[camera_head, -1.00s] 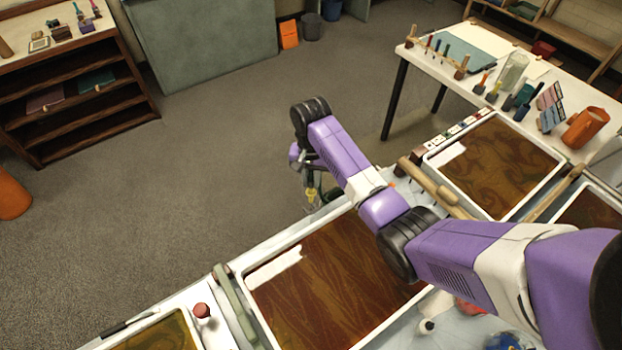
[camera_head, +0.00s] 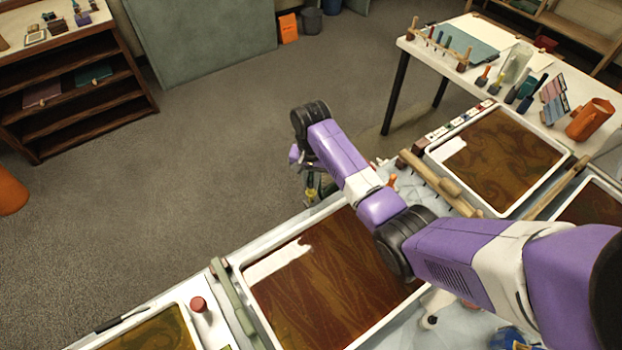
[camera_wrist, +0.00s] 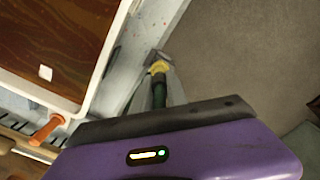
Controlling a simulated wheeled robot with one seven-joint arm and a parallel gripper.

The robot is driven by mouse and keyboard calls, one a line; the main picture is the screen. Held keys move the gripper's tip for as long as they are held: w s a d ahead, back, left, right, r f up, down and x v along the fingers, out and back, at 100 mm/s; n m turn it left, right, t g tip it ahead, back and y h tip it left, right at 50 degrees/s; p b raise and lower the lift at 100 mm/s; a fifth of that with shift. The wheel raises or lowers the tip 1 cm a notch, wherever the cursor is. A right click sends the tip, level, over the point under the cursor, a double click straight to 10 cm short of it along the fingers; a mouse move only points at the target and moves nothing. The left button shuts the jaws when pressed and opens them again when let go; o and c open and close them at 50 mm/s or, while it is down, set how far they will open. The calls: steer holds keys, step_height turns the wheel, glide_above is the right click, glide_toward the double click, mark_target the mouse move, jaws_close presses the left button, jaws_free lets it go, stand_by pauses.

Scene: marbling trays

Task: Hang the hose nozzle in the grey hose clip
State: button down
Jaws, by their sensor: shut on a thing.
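The hose nozzle, dark green with a yellow collar (camera_wrist: 158,67), shows in the wrist view just beyond the dark edge of my gripper. Its far end looks grey and lies over or near the pale edge beside the tray. In the head view my gripper (camera_head: 312,184) points down past the far edge of the middle tray (camera_head: 246,288), with a bit of yellow and green at it. It is shut on the nozzle; the fingertips are mostly hidden. I cannot make out the grey hose clip apart from the nozzle's grey end.
An orange-handled tool (camera_wrist: 46,130) lies near the tray corner in the wrist view. A wooden rake (camera_head: 440,185) lies between the trays. A red-capped bottle (camera_head: 199,304) stands at the lower left. Open floor lies beyond the trays; a white table (camera_head: 490,50) stands at the upper right.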

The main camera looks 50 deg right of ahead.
mark_target(311, 190)
steer(key=shift+f+b, duration=1.5)
steer(key=shift+f, duration=1.2)
steer(key=shift+f, duration=0.1)
steer(key=c, duration=1.2)
jaws_free()
steer(key=shift+c, duration=0.2)
step_height(311, 190, up, 8)
steer(key=shift+f, duration=0.1)
